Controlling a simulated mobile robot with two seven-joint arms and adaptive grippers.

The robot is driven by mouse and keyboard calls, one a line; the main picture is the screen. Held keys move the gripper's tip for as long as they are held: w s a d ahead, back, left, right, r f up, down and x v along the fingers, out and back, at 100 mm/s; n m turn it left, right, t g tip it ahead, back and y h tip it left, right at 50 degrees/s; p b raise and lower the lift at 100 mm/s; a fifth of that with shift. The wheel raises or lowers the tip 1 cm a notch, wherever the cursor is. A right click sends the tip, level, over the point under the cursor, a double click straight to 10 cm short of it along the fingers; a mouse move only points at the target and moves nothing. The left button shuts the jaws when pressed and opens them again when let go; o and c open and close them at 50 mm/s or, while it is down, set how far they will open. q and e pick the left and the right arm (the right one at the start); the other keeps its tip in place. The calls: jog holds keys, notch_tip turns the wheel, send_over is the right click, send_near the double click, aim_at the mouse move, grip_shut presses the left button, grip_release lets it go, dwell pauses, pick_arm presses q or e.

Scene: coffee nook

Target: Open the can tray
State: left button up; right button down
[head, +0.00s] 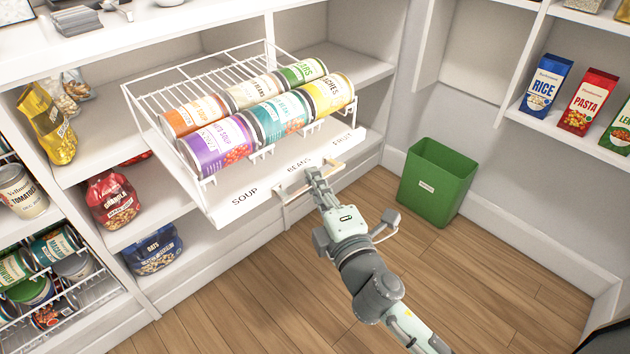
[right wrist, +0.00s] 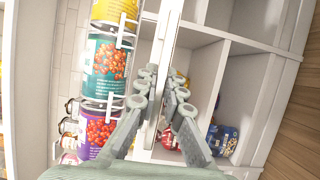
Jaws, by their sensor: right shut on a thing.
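The can tray (head: 222,206) is a white pull-out tray with a wire rack (head: 190,75) on top, and it sticks out from the shelf unit. Its front is lettered SOUP, BEANS and FRUIT. Several cans lie in the rack, among them a purple one (head: 216,147), a teal one (head: 279,117) and a yellow one (head: 328,94). My right gripper (head: 316,178) is shut on the tray's front handle (head: 293,187). In the right wrist view its fingers (right wrist: 166,98) lie on both sides of the handle bar, beside the teal can (right wrist: 105,62). My left gripper is not in view.
A green bin (head: 435,183) stands on the wooden floor to the right, apart from the tray. Bags, including a red one (head: 112,200) and a blue oats bag (head: 153,250), sit on shelves at left. The floor (head: 260,310) in front is otherwise clear.

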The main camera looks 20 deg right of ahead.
jog(key=c, duration=1.6)
grip_release()
jog(key=shift+s, duration=0.1)
jog(key=shift+s+a, duration=0.15)
jog(key=shift+s, duration=2.8)
jog(key=shift+s+a, duration=0.15)
jog(key=shift+s, duration=2.8)
